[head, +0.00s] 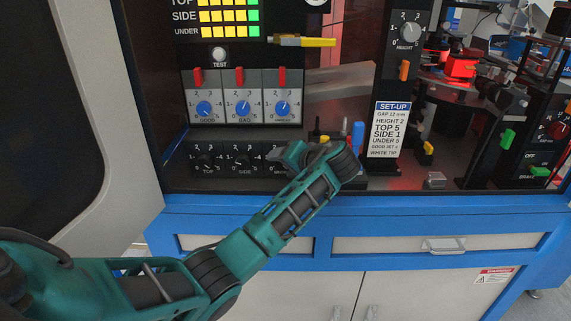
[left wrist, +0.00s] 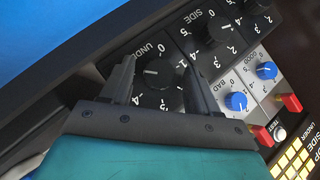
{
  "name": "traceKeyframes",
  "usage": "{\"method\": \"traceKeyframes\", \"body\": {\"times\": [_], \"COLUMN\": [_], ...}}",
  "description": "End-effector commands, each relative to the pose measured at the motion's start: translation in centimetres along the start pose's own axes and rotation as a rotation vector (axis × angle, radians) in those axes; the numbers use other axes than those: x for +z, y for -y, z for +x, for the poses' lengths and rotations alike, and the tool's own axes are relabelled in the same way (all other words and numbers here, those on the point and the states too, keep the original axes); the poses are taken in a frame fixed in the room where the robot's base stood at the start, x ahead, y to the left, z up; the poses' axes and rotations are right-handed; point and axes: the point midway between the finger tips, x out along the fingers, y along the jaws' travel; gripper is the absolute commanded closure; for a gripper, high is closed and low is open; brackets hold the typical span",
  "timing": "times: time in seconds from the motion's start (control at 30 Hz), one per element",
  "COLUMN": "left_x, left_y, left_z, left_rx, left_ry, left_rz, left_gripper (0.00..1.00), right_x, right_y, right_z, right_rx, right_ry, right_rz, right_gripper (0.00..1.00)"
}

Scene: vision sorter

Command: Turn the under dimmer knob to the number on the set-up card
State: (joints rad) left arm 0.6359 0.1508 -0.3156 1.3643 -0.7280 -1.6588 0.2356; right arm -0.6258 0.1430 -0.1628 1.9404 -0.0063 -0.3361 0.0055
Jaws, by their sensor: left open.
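The under dimmer knob (left wrist: 154,74) is a black round knob with a short white mark, beside the label UNDER in the left wrist view. Its exact reading is hard to tell. My left gripper (left wrist: 158,67) is open, with one finger on each side of this knob; whether they touch it is unclear. In the head view my left gripper (head: 288,154) covers most of the under dimmer. The white set-up card (head: 389,130) reads UNDER 5, with TOP 5, SIDE 1 and HEIGHT 2. My right gripper is not in view.
The side dimmer (head: 242,161) and top dimmer (head: 206,162) sit left of the under dimmer. Blue knobs (head: 204,108) with red switches are above. A blue upright part (head: 357,137) stands between my gripper and the card. A blue ledge (head: 400,208) runs below.

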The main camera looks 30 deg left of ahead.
Motion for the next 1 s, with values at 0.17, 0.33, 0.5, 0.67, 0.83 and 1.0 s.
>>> {"method": "traceKeyframes", "body": {"times": [0.17, 0.33, 0.5, 0.67, 0.83, 1.0], "left_x": [0.0, -0.1, -0.1, 0.0, 0.0, 0.0], "left_y": [-0.1, -0.1, -0.1, 0.0, 0.0, 0.0], "left_z": [-0.8, -3.9, -7.8, -10.7, -12.5, -13.0], "left_rx": [0.003, 0.005, 0.005, 0.003, 0.001, 0.001], "left_ry": [-0.002, -0.004, -0.003, -0.002, 0.000, 0.000], "left_rz": [-0.001, -0.002, -0.002, -0.001, -0.001, 0.000], "left_gripper": [0.40, 0.40, 0.40, 0.40, 0.40, 0.40], "right_x": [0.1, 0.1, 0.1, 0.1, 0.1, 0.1], "right_y": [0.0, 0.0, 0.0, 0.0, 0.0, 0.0], "right_z": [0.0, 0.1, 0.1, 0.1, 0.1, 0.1], "right_rx": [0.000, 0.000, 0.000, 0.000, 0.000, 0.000], "right_ry": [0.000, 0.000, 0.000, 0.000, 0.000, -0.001], "right_rz": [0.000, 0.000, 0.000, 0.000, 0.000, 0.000], "right_gripper": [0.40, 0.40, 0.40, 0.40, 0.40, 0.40]}}
